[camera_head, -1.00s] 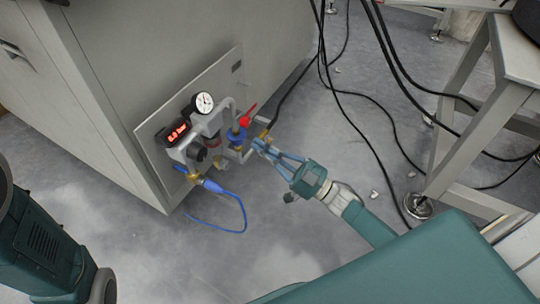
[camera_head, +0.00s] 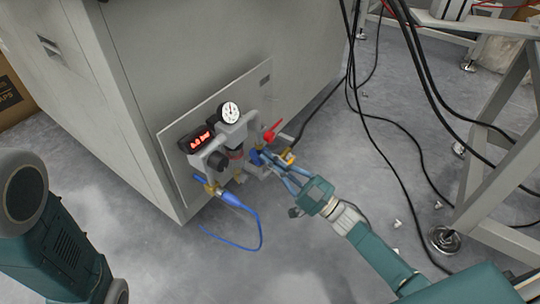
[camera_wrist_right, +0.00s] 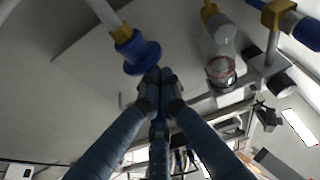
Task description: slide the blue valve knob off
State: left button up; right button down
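The blue valve knob (camera_head: 256,157) sits on the pipework of the wall panel, below the red lever. In the right wrist view it is a blue flanged knob (camera_wrist_right: 138,55) on a pipe with a brass collar. My right gripper (camera_head: 268,158) reaches in from the lower right, its fingers converging beside the knob. In the wrist view the dark fingertips (camera_wrist_right: 159,86) are drawn together just right of and below the knob, with nothing visible between them. Whether they touch the knob I cannot tell. My left gripper is out of view; only part of my left arm shows.
Around the knob are the red lever (camera_head: 272,130), pressure gauge (camera_head: 229,112), red-lit display (camera_head: 200,138) and blue hose (camera_head: 261,236). Black cables (camera_head: 372,105) hang right of the cabinet. A metal stand (camera_head: 490,165) is at right. The floor below is mostly clear.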

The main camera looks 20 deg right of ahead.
jog(key=shift+d+f, duration=0.1)
jog(key=shift+f, duration=0.15)
jog(key=v, duration=1.1)
jog(key=shift+s+d, duration=0.3)
jog(key=shift+s, duration=0.1)
jog(key=shift+a, duration=0.15)
